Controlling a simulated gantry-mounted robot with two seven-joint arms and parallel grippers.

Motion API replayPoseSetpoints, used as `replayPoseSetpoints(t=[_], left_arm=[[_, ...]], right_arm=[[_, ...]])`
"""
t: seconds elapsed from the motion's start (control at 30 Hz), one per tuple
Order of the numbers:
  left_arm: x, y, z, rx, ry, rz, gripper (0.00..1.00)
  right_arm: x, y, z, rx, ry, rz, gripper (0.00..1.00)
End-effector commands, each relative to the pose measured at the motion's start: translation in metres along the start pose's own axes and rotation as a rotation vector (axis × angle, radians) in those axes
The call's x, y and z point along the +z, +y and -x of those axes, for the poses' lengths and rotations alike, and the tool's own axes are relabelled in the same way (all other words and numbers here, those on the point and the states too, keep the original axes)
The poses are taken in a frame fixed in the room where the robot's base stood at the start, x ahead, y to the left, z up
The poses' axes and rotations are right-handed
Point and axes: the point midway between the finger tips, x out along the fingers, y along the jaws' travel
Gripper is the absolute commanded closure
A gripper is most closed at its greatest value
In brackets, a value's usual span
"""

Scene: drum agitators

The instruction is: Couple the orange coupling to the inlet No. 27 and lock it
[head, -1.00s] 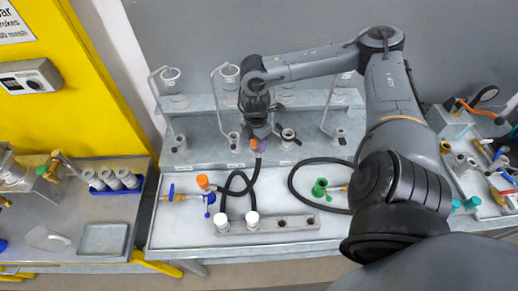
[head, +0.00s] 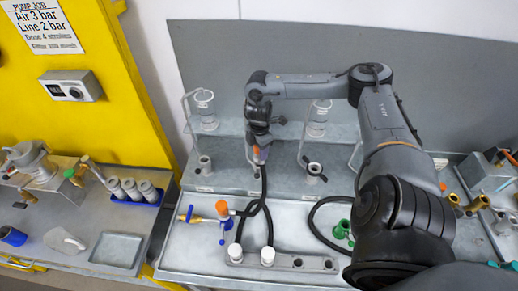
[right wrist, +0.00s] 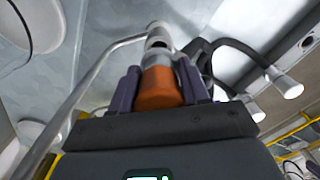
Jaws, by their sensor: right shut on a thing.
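My right gripper (head: 258,156) is shut on the orange coupling (head: 262,153), which has a black hose trailing down from it. In the right wrist view, the coupling (right wrist: 159,88) sits between the two dark fingers (right wrist: 160,93). A grey metal tube end (right wrist: 158,38) lies in line just beyond it; I cannot tell whether they touch. The gripper is in front of the grey panel's row of inlets. One inlet (head: 204,163) stands to its left and another with a dark mouth (head: 314,169) to its right. Their labels are too small to read. My left gripper is out of view.
An orange-and-blue valve fitting (head: 222,210) and a metal block (head: 290,262) with two white-capped hose ends lie on the bench below. A green fitting (head: 343,230) is right, partly behind my arm. A yellow cabinet (head: 90,120) stands left.

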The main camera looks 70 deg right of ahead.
Motion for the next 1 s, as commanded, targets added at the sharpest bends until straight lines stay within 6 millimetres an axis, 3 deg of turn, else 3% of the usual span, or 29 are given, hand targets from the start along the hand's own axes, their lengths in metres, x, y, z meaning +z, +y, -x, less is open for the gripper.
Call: replayPoseSetpoints(t=[1.0], left_arm=[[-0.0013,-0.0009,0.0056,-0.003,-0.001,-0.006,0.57]], right_arm=[[0.0005,-0.0025,-0.0055,0.000,0.000,0.000,1.00]])
